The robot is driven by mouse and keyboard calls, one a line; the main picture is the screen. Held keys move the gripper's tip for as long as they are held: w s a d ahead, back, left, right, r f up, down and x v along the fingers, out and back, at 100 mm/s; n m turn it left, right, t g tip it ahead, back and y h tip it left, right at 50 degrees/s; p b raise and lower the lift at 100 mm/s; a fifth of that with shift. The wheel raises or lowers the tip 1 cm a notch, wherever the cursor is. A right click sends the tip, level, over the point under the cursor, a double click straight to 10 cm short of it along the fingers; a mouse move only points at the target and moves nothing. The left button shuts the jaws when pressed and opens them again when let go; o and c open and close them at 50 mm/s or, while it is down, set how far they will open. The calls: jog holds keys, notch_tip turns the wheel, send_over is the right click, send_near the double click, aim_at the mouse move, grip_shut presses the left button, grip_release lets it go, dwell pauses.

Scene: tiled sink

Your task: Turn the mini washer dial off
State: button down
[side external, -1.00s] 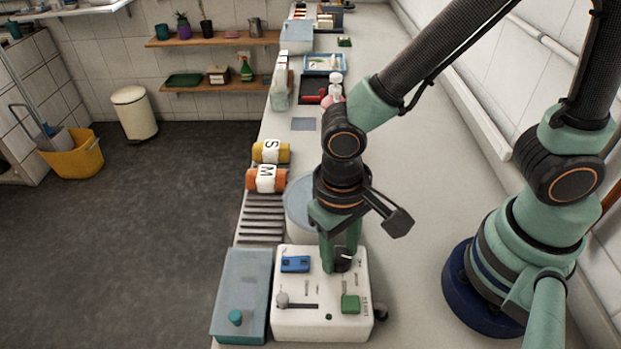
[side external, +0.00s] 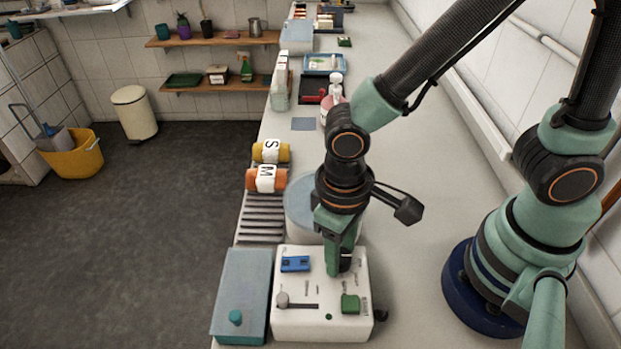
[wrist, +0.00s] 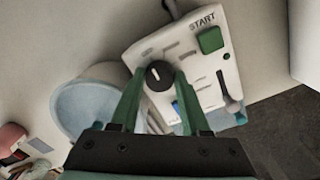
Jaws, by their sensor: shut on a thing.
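The mini washer is a white control box (side external: 292,329) at the front of the counter. Its round black dial (wrist: 158,77) has a white pointer mark and sits near one corner of the panel in the wrist view. My gripper (side external: 340,268) points down onto the box's far right part in the side view, where it mostly hides the dial. In the wrist view my gripper's green fingers (wrist: 156,82) are on either side of the dial, shut on it. The panel also has a green START button (wrist: 211,40), a blue switch (side external: 295,264) and a grey slider knob (side external: 282,299).
A teal-lidded box (side external: 240,290) stands directly left of the washer. A round translucent tub (side external: 300,210) is close behind it. Rolled orange (side external: 262,180) and yellow (side external: 270,151) towels lie on a rack farther back. The counter right of the washer is mostly clear.

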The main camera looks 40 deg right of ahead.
jog(key=shift+c, duration=1.9)
grip_release()
jog(key=shift+a, duration=0.15)
jog(key=shift+r, duration=0.1)
notch_tip(320, 180, up, 12)
jog(key=shift+w, duration=0.15)
jog(key=shift+a, duration=0.1)
jog(key=w+d+r+t, duration=0.1)
jog(key=w+d+t, duration=0.1)
jog(key=d, duration=0.4)
jog(key=w+d+r+m+t, duration=0.1)
jog(key=w+d+r+t, duration=0.1)
jog(key=d, duration=0.4)
jog(key=w+d+r+m+t, duration=0.1)
jog(key=w+d+r, duration=0.1)
jog(key=w+d, duration=0.2)
jog(key=d, duration=0.3)
jog(key=shift+t, duration=0.4)
